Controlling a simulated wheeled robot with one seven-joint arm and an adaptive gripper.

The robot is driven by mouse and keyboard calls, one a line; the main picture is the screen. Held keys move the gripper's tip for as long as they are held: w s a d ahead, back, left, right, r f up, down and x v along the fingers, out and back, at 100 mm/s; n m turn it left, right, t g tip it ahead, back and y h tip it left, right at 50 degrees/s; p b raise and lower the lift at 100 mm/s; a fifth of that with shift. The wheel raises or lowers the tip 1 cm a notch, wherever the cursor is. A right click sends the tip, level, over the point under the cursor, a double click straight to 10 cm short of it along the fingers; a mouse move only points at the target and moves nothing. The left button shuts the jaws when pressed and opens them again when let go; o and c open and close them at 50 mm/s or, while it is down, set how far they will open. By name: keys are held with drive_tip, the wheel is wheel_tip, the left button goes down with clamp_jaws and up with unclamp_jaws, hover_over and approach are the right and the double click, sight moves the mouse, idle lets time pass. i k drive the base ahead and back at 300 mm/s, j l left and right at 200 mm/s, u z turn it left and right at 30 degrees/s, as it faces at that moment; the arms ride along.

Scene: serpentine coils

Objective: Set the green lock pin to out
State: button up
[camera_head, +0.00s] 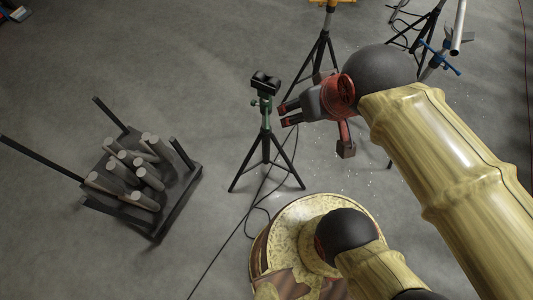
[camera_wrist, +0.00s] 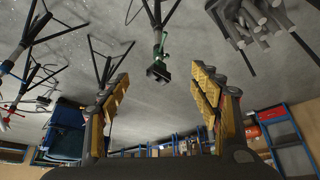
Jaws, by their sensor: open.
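A small black tripod stand (camera_head: 265,138) with a dark head (camera_head: 265,83) stands on the floor near the middle of the head view. Green parts (camera_head: 265,103) sit on its post just below the head; which of them is the lock pin is too small to tell. The wrist view shows the same green part (camera_wrist: 163,43) above the dark head (camera_wrist: 158,72), between my fingers in the picture. My gripper (camera_head: 285,114) is open and empty, just right of the green parts in the head view. No contact shows. The wrist view shows its two fingers (camera_wrist: 162,90) wide apart.
A dark cart (camera_head: 172,215) with several grey cylinders stands at the left. Taller tripods (camera_head: 322,48) stand behind my gripper, one with a blue handle (camera_head: 440,60). Black cables (camera_head: 235,228) run across the floor. Open floor lies between cart and stand. Blue shelving (camera_wrist: 280,135) shows in the wrist view.

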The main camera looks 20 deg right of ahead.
sight(254, 102)
drive_tip(key=z, duration=0.25)
drive_tip(key=j+z, duration=0.7)
drive_tip(key=k+j+z, duration=0.15)
drive_tip(key=j+z, duration=0.2)
drive_tip(key=k+j, duration=0.15)
drive_tip(key=j, duration=0.2)
drive_tip(key=k+j+z, duration=0.1)
drive_tip(key=j, duration=0.25)
drive_tip(key=k+j, duration=0.15)
drive_tip(key=j, duration=0.2)
drive_tip(key=k+j, duration=0.15)
drive_tip(key=j, duration=0.2)
drive_tip(key=k+j+z, duration=0.1)
drive_tip(key=j, duration=0.2)
